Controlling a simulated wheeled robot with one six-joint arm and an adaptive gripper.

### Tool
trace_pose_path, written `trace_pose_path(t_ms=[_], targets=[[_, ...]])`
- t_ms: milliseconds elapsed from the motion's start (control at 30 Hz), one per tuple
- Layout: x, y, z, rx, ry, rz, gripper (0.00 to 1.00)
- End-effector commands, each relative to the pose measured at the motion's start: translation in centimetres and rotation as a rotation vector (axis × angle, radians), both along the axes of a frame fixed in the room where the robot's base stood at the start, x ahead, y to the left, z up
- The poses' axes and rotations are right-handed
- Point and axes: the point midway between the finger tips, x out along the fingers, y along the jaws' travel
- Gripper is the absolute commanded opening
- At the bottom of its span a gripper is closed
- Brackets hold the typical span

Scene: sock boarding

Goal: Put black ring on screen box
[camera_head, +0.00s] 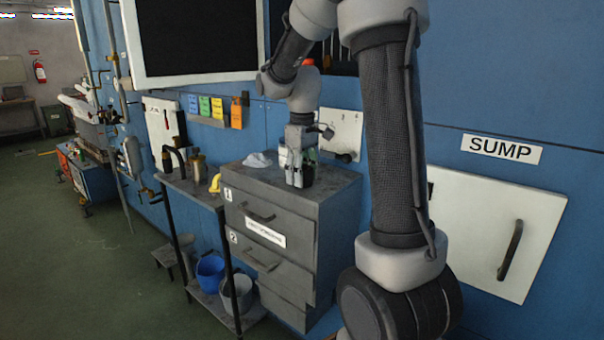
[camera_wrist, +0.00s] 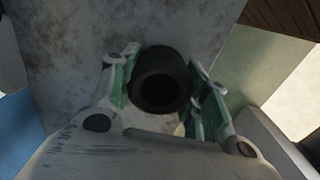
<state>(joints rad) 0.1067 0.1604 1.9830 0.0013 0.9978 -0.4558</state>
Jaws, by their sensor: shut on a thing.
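My gripper (camera_head: 297,176) is over the top of the grey drawer cabinet (camera_head: 275,218), pointing down. In the wrist view, its green-padded fingers are on either side of a thick black ring (camera_wrist: 158,80), and it is shut on it. The ring's dark round opening faces the camera. In the head view the fingers mostly hide the ring, and I cannot tell whether it touches the cabinet top. A large dark screen in a white frame (camera_head: 139,50) is on the blue wall; I cannot tell whether this is the screen box.
A white crumpled cloth (camera_head: 257,160) lies on the cabinet top, left of my gripper. Blue (camera_head: 210,272) and grey (camera_head: 237,293) buckets sit below. Green floor is open at left.

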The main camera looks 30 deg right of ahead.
Motion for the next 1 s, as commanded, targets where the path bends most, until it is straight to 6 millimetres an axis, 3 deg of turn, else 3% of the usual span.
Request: trace_pose_path(t_ms=[67,100,200,633,1000], targets=[[0.0,0.0,-0.3,0.001,0.001,0.0,0.21],[0.0,0.0,-0.2,0.0,0.001,0.0,0.51],[0.0,0.0,-0.2,0.0,0.001,0.0,0.68],[0.0,0.0,0.7,0.0,-0.001,0.0,0.68],[0.1,0.0,8.5,0.0,-0.002,0.0,0.68]])
